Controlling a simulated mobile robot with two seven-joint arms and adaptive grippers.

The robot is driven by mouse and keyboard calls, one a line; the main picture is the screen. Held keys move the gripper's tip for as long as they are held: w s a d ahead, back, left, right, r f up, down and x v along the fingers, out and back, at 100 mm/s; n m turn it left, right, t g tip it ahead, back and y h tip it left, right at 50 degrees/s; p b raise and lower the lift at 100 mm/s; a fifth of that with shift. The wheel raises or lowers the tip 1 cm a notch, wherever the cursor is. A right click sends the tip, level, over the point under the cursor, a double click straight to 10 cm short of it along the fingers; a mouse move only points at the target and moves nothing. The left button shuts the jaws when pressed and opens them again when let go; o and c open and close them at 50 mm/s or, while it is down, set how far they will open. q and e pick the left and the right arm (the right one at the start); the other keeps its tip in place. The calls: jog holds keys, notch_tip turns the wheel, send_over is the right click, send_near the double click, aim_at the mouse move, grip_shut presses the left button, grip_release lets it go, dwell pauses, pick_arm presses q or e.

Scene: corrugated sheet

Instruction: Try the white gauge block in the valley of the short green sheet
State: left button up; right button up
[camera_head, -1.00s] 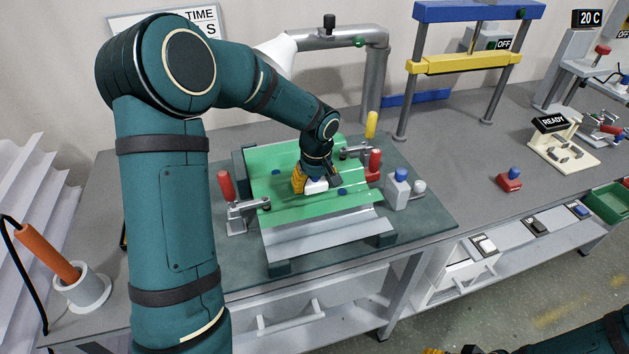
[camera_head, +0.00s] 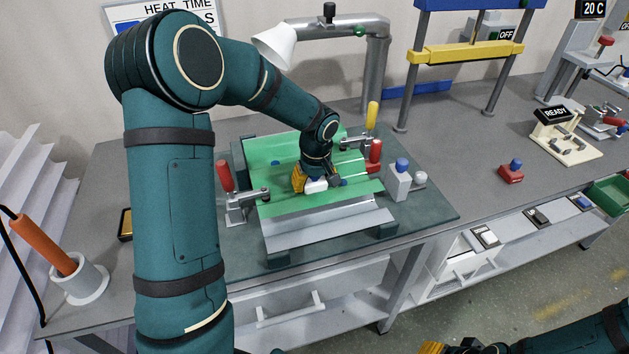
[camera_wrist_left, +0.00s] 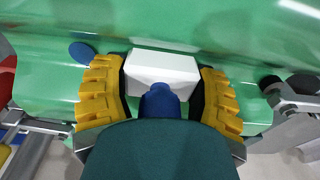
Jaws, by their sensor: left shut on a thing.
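My left gripper (camera_head: 316,182) is shut on the white gauge block (camera_head: 316,187), one finger on each side. In the left wrist view the white block (camera_wrist_left: 162,68) shows between the yellow-padded fingers, with a blue knob (camera_wrist_left: 160,100) towards the wrist. The block is at the green sheet (camera_head: 290,204), over its middle; I cannot tell whether it touches the valley. The green corrugated sheet lies above a grey sheet (camera_head: 325,232) on the bench fixture. My right gripper (camera_head: 433,348) shows only as a yellow piece at the bottom edge.
A grey block with a blue knob (camera_head: 398,184) stands right of the sheet.

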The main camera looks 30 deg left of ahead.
pick_arm(q)
jog(key=shift+f, duration=0.1)
jog(key=o, duration=1.4)
jog(key=shift+c, duration=0.2)
jog(key=r, duration=0.8)
jog(key=s+d+r, duration=0.1)
jog(key=r, duration=0.3)
jog(key=shift+d+f, duration=0.1)
